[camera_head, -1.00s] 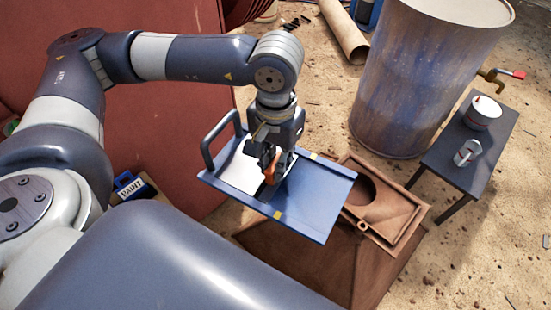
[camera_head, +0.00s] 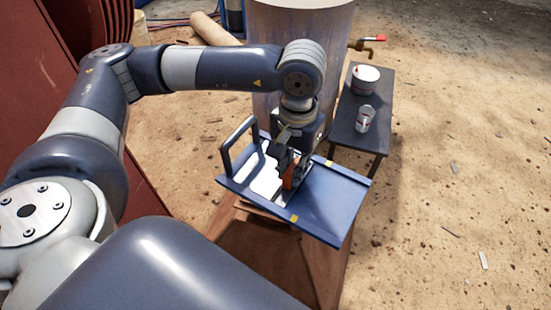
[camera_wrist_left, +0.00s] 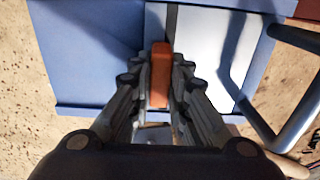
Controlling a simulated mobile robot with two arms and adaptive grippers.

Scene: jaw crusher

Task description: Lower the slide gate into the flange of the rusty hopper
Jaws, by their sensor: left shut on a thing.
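The slide gate (camera_head: 332,204) is a flat blue plate with a bare metal part, small yellow marks and a blue bar handle (camera_head: 228,148) at its left end. My left gripper (camera_head: 287,178) is shut on the orange grip (camera_wrist_left: 160,75) on top of the gate, also seen in the left wrist view. The gate is held roughly level above the rusty hopper (camera_head: 275,255). It covers most of the hopper's flange (camera_head: 222,222), so the opening is hidden and the gap below the gate cannot be judged. My right gripper is not in view.
A large weathered drum (camera_head: 280,60) stands behind the gate. A dark small table (camera_head: 350,125) to its right carries a white pot (camera_head: 366,79) and a can (camera_head: 365,118). A red wall-like panel (camera_head: 30,100) is at the left.

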